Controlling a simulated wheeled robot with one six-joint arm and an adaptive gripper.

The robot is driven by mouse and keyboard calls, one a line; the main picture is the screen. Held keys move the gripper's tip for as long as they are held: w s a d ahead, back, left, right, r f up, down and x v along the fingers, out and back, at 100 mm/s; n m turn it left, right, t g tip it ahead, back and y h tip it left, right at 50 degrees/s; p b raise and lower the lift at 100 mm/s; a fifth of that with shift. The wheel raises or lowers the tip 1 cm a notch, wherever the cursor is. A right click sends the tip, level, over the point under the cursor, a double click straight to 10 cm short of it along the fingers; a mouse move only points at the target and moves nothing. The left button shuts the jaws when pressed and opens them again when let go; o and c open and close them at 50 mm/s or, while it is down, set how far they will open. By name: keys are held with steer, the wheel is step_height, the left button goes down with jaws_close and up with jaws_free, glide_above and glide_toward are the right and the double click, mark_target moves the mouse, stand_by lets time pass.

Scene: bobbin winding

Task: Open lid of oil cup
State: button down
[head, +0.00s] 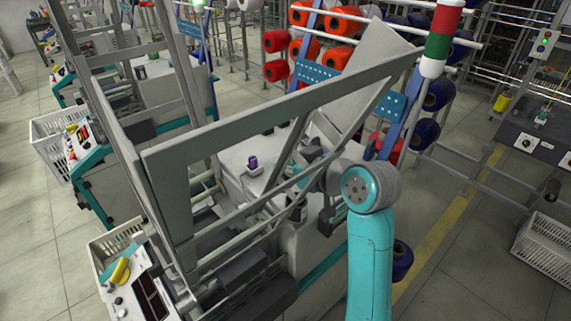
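A small purple object (253,162), possibly the oil cup, stands upright on the pale machine top (235,158), seen through the grey frame. It is too small to tell a lid from its body. My teal and grey arm rises at the lower right and bends left behind its round joint. My gripper is not clearly made out among dark parts left of that joint. Its fingers are hidden or too small to tell open from shut. I see no contact between my arm and the purple object.
A tilted grey metal frame (225,135) stands between the camera and the machine top. A red, white and green signal lamp (440,40) rises near my arm. Spools (335,55) hang behind. White crates (545,240) stand on the floor; a yellow-lined aisle is open at right.

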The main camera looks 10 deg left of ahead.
steer(key=shift+a+r, duration=0.1)
steer(key=shift+r, duration=0.1)
steer(key=c, duration=1.1)
jaws_free()
steer(key=shift+f, duration=0.15)
steer(key=v, duration=1.2)
steer(key=shift+w, duration=0.1)
steer(key=shift+c, duration=0.2)
